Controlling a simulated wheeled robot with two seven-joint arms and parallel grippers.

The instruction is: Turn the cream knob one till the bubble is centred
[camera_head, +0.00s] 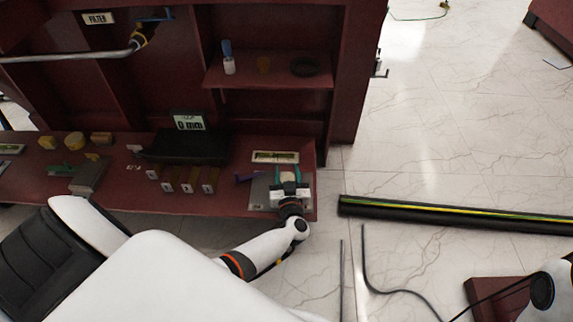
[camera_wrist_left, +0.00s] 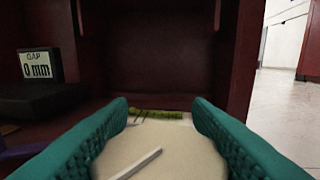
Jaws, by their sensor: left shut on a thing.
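The cream knob (camera_wrist_left: 175,160) fills the lower middle of the left wrist view, with a pale raised bar across its top. My left gripper (camera_head: 289,176) is at the right end of the bench, its teal fingers (camera_wrist_left: 160,110) shut on either side of the knob. I cannot make out where the bubble sits. My right gripper is out of view.
A dark box (camera_head: 185,146) with a "0 mm" gap display (camera_head: 189,121) stands left of the knob. Several brown blocks (camera_head: 187,187) with pale tags line the bench front. A purple piece (camera_head: 243,178) lies just left of the gripper. A shelf (camera_head: 270,80) hangs above.

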